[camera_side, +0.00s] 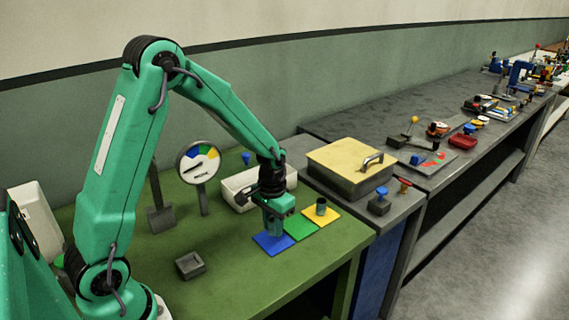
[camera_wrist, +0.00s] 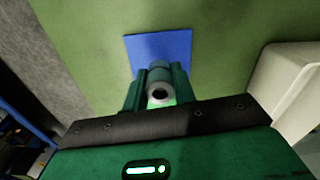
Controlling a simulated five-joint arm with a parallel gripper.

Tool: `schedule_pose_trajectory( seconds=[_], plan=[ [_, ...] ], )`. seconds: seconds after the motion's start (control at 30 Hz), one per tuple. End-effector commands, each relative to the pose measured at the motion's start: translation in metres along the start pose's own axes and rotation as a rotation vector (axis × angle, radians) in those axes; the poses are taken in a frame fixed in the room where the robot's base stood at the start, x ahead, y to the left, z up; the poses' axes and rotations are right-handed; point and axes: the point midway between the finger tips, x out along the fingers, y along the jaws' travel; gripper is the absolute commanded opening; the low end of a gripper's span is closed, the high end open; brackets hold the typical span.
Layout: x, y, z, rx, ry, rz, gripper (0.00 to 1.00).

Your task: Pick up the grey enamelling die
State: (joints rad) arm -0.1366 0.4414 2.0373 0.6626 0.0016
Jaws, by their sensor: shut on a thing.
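My gripper (camera_side: 273,224) is above the blue square (camera_side: 271,244) on the green bench and points down. It is shut on a small grey cylinder with a dark round hole in its end, which I take to be the grey enamelling die; this shows between the fingers in the wrist view (camera_wrist: 160,93). The fingers hide most of it in the side view. I cannot tell whether its lower end touches the blue square. The blue square also shows in the wrist view (camera_wrist: 160,47).
A green square (camera_side: 301,228) and a yellow square (camera_side: 320,217) bearing a dark cylinder (camera_side: 321,206) lie to the right. A white bin (camera_side: 240,186) and a round dial (camera_side: 199,163) stand behind. A grey square holder (camera_side: 190,265) is at front left. The bench's front is clear.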

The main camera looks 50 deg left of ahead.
Motion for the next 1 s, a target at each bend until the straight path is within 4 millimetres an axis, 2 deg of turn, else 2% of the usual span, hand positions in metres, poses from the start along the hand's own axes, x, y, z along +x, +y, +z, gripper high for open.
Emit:
schedule_pose_trajectory(
  seconds=[0.1,0.6,0.8,1.0],
  plan=[
    [-0.019,0.0,-0.001,0.0,0.004,0.0,0.04],
    [-0.069,0.076,0.044,0.004,0.003,0.001,0.04],
    [-0.081,0.093,0.055,0.002,0.002,0.0,0.04],
    [-0.086,0.1,0.06,0.001,-0.001,0.0,0.04]
  ],
)
